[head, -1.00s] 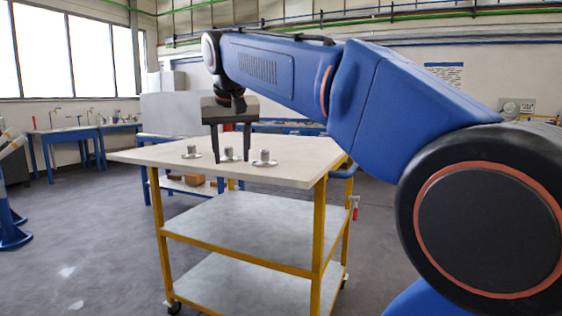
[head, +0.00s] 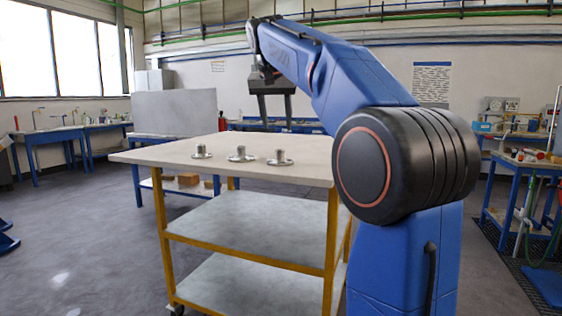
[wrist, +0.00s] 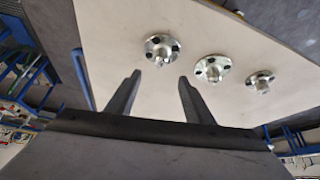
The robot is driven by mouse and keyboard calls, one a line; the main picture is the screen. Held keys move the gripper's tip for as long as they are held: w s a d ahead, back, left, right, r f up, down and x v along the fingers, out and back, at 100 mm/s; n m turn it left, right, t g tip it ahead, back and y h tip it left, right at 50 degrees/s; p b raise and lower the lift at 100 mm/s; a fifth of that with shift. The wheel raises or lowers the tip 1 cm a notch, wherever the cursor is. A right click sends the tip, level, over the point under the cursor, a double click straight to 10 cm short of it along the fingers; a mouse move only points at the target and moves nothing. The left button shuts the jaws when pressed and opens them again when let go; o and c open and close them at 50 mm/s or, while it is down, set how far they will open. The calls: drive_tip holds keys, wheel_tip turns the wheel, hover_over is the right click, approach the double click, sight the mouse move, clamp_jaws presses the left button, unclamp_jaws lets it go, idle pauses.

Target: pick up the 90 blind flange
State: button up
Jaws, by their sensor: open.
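Three small silver flanges stand on the cart's pale top: a left one (head: 201,152), a middle one (head: 240,154) and a right one (head: 280,158). Each is a round disc with an upright stub. In the wrist view they show as a left flange (wrist: 161,48), a middle flange (wrist: 212,68) and a right flange (wrist: 260,81), with dark bolt holes. I cannot tell by marking which is the 90 blind flange. My gripper (head: 276,125) is open and empty, raised above the tabletop. In the wrist view its fingertips (wrist: 160,78) point toward the left flange, apart from it.
The yellow-framed cart (head: 140,157) has two bare lower shelves. A grey panel (head: 174,112) and blue workbenches (head: 70,135) stand behind. A cluttered blue bench (head: 525,165) is at the right. The tabletop around the flanges is clear.

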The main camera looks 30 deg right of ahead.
sight(280, 150)
drive_tip(key=x, duration=1.2)
drive_tip(key=shift+s+a+f, duration=0.1)
drive_tip(key=shift+a, duration=0.1)
clamp_jaws()
